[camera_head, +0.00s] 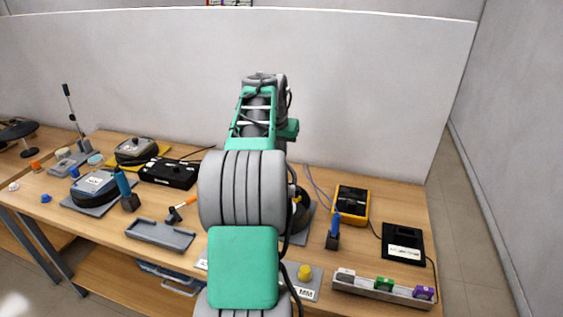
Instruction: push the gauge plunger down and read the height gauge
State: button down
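A grey plate (314,284) lies at the front edge of the bench, with a round yellow knob (305,272) on it and a white label reading "MM". It may be the height gauge, with the knob as its plunger, but I cannot be sure. My arm hides the middle of this plate. No gauge reading is legible. My green and grey arm rises through the middle of the view. My gripper does not show, so its opening and its distance from the knob cannot be seen.
Right of my arm are a blue-handled tool (334,232), a yellow meter (352,203), a black box (402,243) and a rail with coloured blocks (382,289). Left are a grey tray (160,235), a hammer (180,208) and a black box (169,172). A pale panel (370,90) stands behind.

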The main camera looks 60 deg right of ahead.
jog(key=shift+f+b, duration=0.85)
jog(key=shift+f, duration=0.45)
jog(key=shift+r, duration=0.1)
notch_tip(320, 180, up, 9)
jog(key=p, duration=0.7)
jog(key=shift+p, duration=0.3)
